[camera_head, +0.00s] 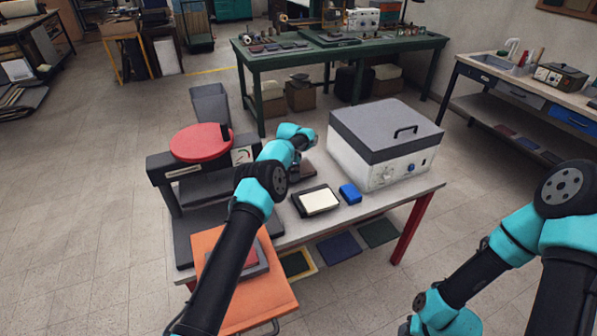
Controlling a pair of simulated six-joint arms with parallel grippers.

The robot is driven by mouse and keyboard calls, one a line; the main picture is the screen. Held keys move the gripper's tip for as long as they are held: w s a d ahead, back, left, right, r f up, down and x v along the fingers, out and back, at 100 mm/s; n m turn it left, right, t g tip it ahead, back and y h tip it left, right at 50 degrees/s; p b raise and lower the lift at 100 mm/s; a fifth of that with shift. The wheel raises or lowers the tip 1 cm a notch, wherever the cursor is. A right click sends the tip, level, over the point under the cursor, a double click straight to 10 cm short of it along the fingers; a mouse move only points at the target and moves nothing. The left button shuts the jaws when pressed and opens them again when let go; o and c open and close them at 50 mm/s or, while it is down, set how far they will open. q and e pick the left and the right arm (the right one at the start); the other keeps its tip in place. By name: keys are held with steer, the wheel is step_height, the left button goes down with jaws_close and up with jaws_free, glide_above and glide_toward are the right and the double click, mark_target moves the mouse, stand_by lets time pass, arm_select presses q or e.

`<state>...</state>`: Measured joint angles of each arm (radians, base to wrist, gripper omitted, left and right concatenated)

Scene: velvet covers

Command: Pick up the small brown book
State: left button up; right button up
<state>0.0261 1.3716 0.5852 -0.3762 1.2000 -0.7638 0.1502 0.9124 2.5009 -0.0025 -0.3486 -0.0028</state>
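A small dark reddish-brown flat thing (307,169) lies on the work table, just behind my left arm and left of the white box machine. It may be the small brown book; my arm hides part of it, so I cannot be sure. My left arm reaches up across the table, and its teal wrist (291,131) is above and slightly left of this thing.
A press with a red round top (201,143) stands left. A white machine with a grey lid (386,142) stands right. A cream pad in a dark tray (316,201) and a blue block (350,194) lie between. An orange board (266,296) juts from the front.

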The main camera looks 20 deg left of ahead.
stand_by(0.4)
arm_select(q)
steer(key=c, duration=0.6)
steer(key=shift+r, duration=0.1)
steer(key=shift+r, duration=1.55)
steer(key=shift+s+r, duration=0.1)
steer(key=shift+r, duration=0.05)
steer(key=s+d, duration=0.1)
steer(key=s, duration=0.4)
steer(key=s+d+r, duration=0.1)
steer(key=s+d, duration=0.1)
steer(key=s, duration=0.3)
steer(key=s+d, duration=0.2)
steer(key=s, duration=0.3)
steer(key=shift+r, duration=0.2)
